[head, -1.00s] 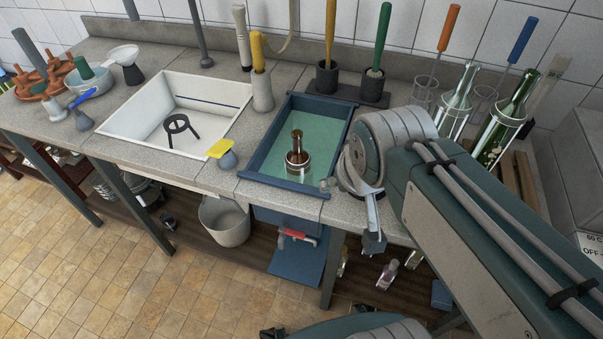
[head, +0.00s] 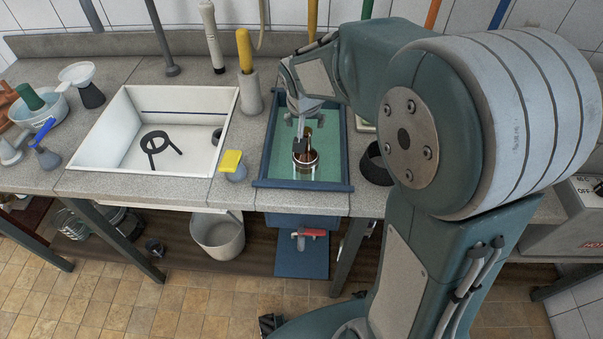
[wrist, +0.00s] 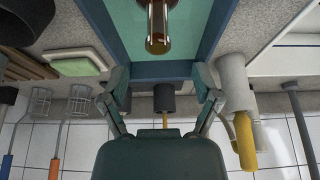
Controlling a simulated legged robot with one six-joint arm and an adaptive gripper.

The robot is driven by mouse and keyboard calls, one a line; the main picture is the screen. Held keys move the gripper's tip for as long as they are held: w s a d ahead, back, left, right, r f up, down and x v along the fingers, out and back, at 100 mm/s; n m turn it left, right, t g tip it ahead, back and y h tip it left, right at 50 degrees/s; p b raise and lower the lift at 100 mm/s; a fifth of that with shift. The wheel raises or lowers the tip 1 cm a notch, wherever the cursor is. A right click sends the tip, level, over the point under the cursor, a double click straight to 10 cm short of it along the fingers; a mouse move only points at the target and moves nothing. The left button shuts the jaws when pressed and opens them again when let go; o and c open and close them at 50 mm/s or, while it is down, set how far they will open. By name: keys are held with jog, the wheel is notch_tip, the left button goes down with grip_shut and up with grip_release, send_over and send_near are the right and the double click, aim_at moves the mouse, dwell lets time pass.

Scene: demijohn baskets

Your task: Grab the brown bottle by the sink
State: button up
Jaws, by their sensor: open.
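The brown bottle (head: 304,160) stands inside a blue-rimmed tray (head: 262,155) with a green floor, to the right of the white sink (head: 110,150). A pale band shows around its lower part. My gripper (head: 301,126) is over the tray at the bottle's upper part and hides some of it in the head view. In the wrist view the bottle (wrist: 159,25) is at the top middle, beyond my open, spread fingers (wrist: 162,88). Nothing is held between them. I cannot tell whether a finger touches the bottle.
A yellow-topped item (head: 233,165) sits between the sink and the tray. A yellow-handled tool in a grey holder (head: 250,95) stands left of the tray's far part. A dark round pot (head: 376,163) is close on the tray's right. A green sponge (wrist: 80,65) shows in the wrist view.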

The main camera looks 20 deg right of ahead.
aim_at(310, 134)
jog(key=f, duration=0.1)
jog(key=w+d+f, duration=0.1)
jog(key=f, duration=0.1)
jog(key=shift+w+d+f, duration=0.2)
jog(key=shift+d+f, duration=0.15)
jog(key=shift+f, duration=0.05)
jog(key=f, duration=0.1)
jog(key=w+f, duration=0.1)
jog(key=f, duration=0.1)
jog(key=a+f, duration=0.1)
jog(key=shift+w+f, duration=0.3)
jog(key=shift+w, duration=0.1)
jog(key=shift+w+d+f, duration=0.1)
jog(key=shift+f, duration=0.15)
jog(key=shift+d, duration=0.3)
jog(key=c, duration=1.1)
jog(key=shift+a, duration=0.1)
grip_shut()
